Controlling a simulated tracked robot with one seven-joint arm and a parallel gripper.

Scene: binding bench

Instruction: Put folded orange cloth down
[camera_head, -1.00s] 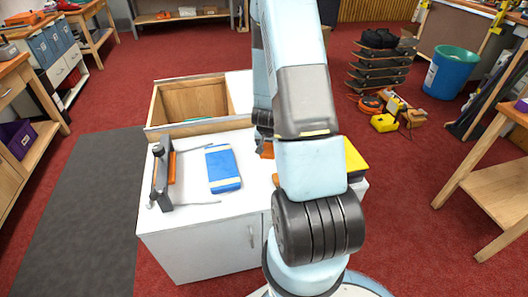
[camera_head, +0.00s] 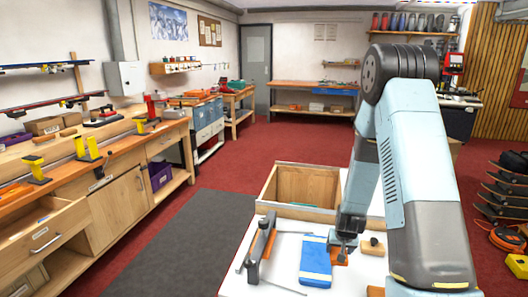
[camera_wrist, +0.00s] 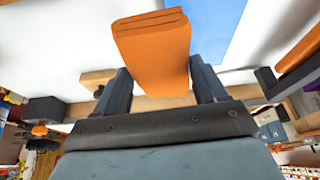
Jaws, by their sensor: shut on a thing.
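The folded orange cloth (camera_wrist: 153,45) is between the two fingers of my gripper (camera_wrist: 160,85) in the wrist view. Its folded layers show at the top edge. In the head view, my gripper (camera_head: 344,246) is low over the white bench top (camera_head: 285,246), with a small part of the orange cloth (camera_head: 340,258) showing beside a blue book-like item (camera_head: 315,262). The gripper is shut on the cloth. I cannot tell whether the cloth touches the bench top.
A wooden block with a dark knob (camera_head: 373,248) stands just right of the gripper. A grey frame tool with an orange part (camera_head: 262,245) lies left of the blue item. An open wooden compartment (camera_head: 300,187) is behind. My arm hides the bench's right side.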

